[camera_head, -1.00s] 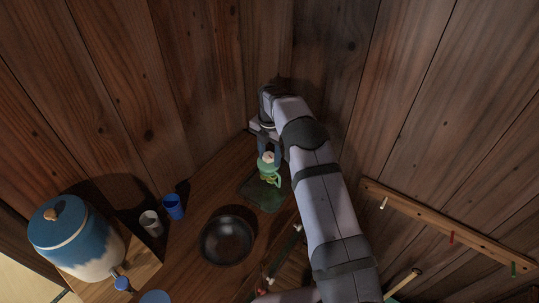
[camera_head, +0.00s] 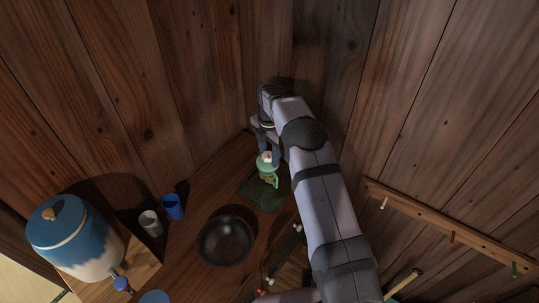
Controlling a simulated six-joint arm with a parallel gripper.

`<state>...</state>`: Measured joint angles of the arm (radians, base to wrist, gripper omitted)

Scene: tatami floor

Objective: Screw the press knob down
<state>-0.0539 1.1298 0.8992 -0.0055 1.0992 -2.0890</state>
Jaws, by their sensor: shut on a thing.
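The press (camera_head: 268,176) is a small green device on a dark green mat (camera_head: 254,194) near the wooden corner. A pale knob (camera_head: 267,157) sits at its top. My gripper (camera_head: 268,155) reaches down from the upper right and is shut on the knob. The fingers straddle the knob from its sides. The lower part of the press shows a yellowish patch. My arm hides the area just right of the press, and the thread under the knob is too small to make out.
A black bowl (camera_head: 226,241) stands in front of the mat. A blue cup (camera_head: 173,206) and a grey cup (camera_head: 151,223) stand left, beside a large blue and white jar (camera_head: 73,238). A peg rail (camera_head: 449,228) is on the right wall. Wooden walls close in behind the press.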

